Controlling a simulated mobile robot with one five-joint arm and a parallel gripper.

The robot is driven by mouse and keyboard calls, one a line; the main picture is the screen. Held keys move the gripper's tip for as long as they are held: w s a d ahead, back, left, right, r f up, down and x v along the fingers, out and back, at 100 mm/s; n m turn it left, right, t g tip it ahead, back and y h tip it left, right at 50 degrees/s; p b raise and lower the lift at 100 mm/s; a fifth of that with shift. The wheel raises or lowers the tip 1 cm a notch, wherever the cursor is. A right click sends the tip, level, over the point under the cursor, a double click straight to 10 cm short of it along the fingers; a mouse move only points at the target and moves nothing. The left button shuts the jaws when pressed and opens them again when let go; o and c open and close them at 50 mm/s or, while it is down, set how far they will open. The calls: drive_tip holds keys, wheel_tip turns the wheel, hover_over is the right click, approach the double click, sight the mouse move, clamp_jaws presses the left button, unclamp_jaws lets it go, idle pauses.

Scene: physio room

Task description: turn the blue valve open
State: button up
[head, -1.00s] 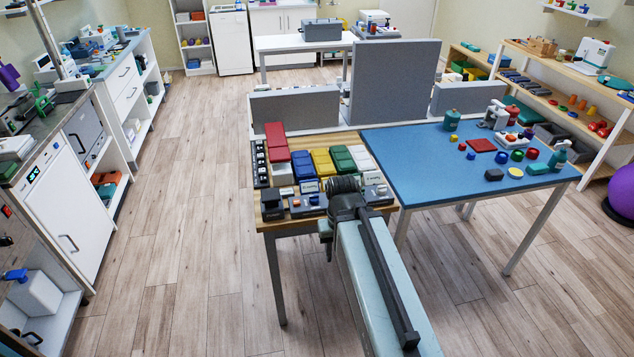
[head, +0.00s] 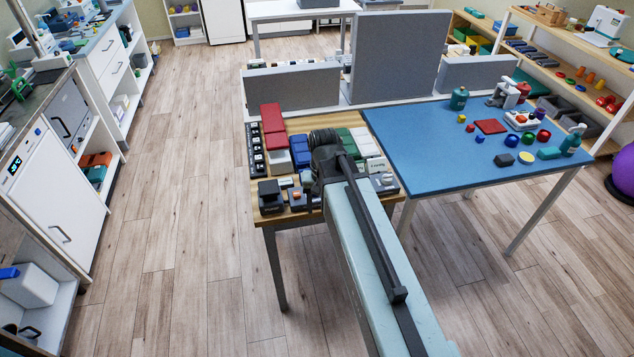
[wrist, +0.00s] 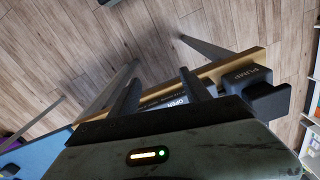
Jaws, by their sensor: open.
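My gripper (wrist: 158,70) is open, with its two dark fingers apart above the front edge of the wooden table (head: 264,216). In the wrist view a small panel marked OPEN (wrist: 180,102) shows between the fingers, partly covered by my gripper body. I cannot make out the blue valve itself; my wrist and arm cover this part of the table in the head view. A dark block marked PUMP (wrist: 245,76) stands beside one finger, to the right in the wrist view, apart from it.
Red bins (head: 274,140) and other coloured bins stand behind my wrist. The blue table (head: 430,150) adjoins on the right, with small objects on it. Grey partition panels (head: 398,58) stand behind. The wooden floor (head: 180,220) to the left is clear.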

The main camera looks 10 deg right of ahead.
drive_tip(key=w+r+m+p, duration=0.1)
drive_tip(key=w+m, duration=0.1)
drive_tip(key=w, duration=0.1)
drive_tip(key=w+r+m+p, duration=0.1)
drive_tip(key=w+r+m, duration=0.1)
drive_tip(key=w, duration=0.2)
drive_tip(key=w+r+m+p, duration=0.1)
drive_tip(key=w+r, duration=0.1)
drive_tip(key=w, duration=0.1)
drive_tip(key=shift+w+m, duration=0.3)
drive_tip(key=shift+m, duration=0.1)
drive_tip(key=shift+w+m, duration=0.3)
drive_tip(key=shift+w, duration=0.05)
drive_tip(key=shift+s+f+b, duration=0.1)
drive_tip(key=shift+f+b, duration=0.25)
drive_tip(key=shift+f, duration=0.2)
wheel_tip(320, 180, down, 7)
drive_tip(key=b, duration=0.7)
drive_tip(key=shift+f, duration=0.1)
